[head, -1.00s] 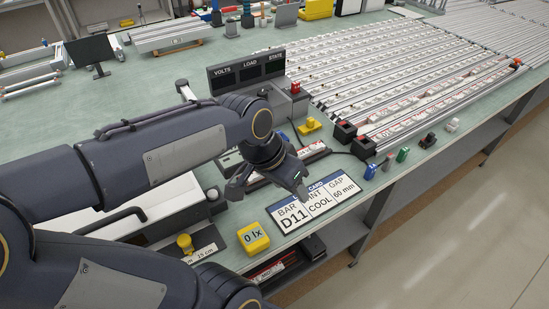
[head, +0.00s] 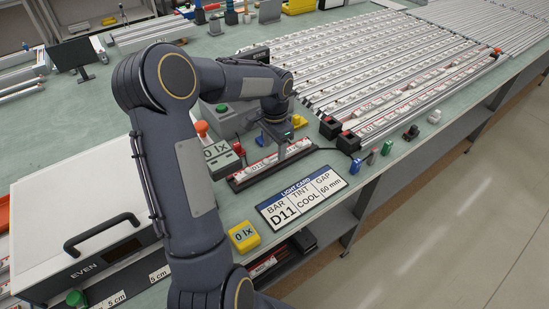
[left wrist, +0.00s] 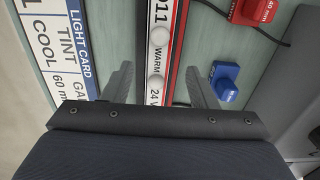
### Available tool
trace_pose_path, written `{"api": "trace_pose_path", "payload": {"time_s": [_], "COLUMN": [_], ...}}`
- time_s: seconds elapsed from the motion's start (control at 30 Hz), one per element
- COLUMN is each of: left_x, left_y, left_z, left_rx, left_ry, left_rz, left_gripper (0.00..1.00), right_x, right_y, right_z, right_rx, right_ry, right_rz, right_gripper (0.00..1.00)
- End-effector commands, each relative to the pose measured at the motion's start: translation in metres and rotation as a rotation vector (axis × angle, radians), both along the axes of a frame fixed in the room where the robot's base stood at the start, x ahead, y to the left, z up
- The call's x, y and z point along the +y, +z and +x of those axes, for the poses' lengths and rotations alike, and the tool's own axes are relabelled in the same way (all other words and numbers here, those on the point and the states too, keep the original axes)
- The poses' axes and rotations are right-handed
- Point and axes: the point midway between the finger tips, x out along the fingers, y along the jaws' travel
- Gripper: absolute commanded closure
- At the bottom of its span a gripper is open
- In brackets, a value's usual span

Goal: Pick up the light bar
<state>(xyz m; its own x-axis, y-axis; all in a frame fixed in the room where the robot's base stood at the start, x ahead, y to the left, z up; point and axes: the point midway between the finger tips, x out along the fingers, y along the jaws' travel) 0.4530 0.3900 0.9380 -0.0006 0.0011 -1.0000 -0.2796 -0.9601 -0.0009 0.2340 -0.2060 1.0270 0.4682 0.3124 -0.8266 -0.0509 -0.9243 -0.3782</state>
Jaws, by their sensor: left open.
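A light bar (head: 249,172), white with red edges, lies in a dark holder on the bench, left of and behind the light card (head: 303,198). In the left wrist view the bar (left wrist: 158,38) carries the words "WARM" and "24 V" and a number ending in 11. The card reads bar D11, tint COOL, gap 60 mm. My left gripper (head: 283,150) points down over the bar. In the left wrist view its two fingers (left wrist: 158,82) are open, one on each side of the bar. Contact with the bar cannot be made out. My right gripper is not in view.
A blue block (left wrist: 226,82) and a red block (left wrist: 254,12) marked 40 mm are near the bar. A white box (head: 85,220) labelled EVEN stands at left. Many bars (head: 400,70) lie at right.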

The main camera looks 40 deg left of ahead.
Motion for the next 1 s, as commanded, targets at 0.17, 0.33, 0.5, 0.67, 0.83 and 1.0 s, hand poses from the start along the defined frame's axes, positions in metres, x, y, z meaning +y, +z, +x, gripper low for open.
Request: {"api": "trace_pose_path", "payload": {"time_s": [0.17,0.33,0.5,0.67,0.83,1.0], "left_x": [-0.002,-0.002,-0.002,-0.002,-0.002,-0.002], "left_y": [-0.025,-0.031,-0.030,-0.030,-0.030,-0.030], "left_z": [-0.002,-0.002,-0.002,-0.002,-0.002,-0.002], "left_rx": [0.003,-0.001,-0.001,-0.001,-0.001,-0.001], "left_ry": [0.000,0.001,0.001,0.001,0.001,0.001], "left_rz": [-0.002,-0.001,-0.001,-0.001,-0.001,0.000], "left_gripper": [0.47,0.47,0.51,0.72,0.94,0.99], "right_x": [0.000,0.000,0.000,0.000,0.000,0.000], "right_y": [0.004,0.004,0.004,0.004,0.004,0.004], "right_z": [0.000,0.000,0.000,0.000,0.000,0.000], "right_rx": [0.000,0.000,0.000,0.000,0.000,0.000], "right_ry": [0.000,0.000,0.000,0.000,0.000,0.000], "right_rz": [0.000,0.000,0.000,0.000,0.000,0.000], "right_gripper": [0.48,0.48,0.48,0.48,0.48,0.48]}}
